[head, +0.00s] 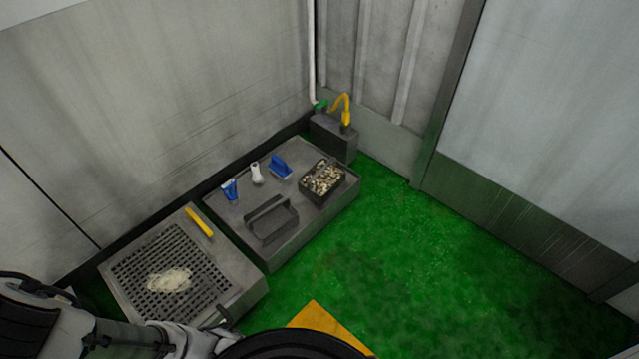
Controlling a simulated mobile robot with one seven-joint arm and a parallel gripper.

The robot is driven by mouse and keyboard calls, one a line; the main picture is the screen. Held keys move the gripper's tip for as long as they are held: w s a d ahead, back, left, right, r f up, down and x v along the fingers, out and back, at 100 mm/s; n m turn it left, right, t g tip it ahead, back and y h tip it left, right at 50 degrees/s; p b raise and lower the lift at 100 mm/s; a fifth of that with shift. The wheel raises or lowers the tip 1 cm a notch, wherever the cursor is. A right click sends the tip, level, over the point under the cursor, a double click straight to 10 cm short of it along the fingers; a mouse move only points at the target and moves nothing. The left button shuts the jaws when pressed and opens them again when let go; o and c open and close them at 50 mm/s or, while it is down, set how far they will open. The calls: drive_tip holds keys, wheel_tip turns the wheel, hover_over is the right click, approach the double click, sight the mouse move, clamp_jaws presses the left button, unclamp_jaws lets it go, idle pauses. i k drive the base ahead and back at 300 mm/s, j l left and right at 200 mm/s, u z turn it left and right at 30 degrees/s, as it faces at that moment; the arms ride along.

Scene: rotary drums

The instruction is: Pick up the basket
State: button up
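A dark grey basket (273,226) with a raised handle stands upright on the front part of a low grey bench (312,226). It looks empty, though its inside is dark. Part of my arm shows at the lower left, in front of the grated unit and well to the left of and nearer than the basket. My gripper's fingers do not show in the head view, so nothing can be seen touching the basket.
A black box of pale pieces (322,179), blue brushes (280,167) and (230,190), and a white bottle (257,174) share the bench. A grated unit (236,277) bears a yellow-handled tool (199,222). Green floor (400,270) is clear to the right.

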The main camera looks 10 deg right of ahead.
sight(306, 192)
drive_tip(key=i+l, duration=0.3)
drive_tip(key=i, duration=0.2)
drive_tip(key=i+l, duration=0.35)
drive_tip(key=i, duration=0.2)
drive_tip(key=i+l, duration=0.3)
drive_tip(key=i, duration=0.2)
drive_tip(key=i+l, duration=0.35)
drive_tip(key=i, duration=0.15)
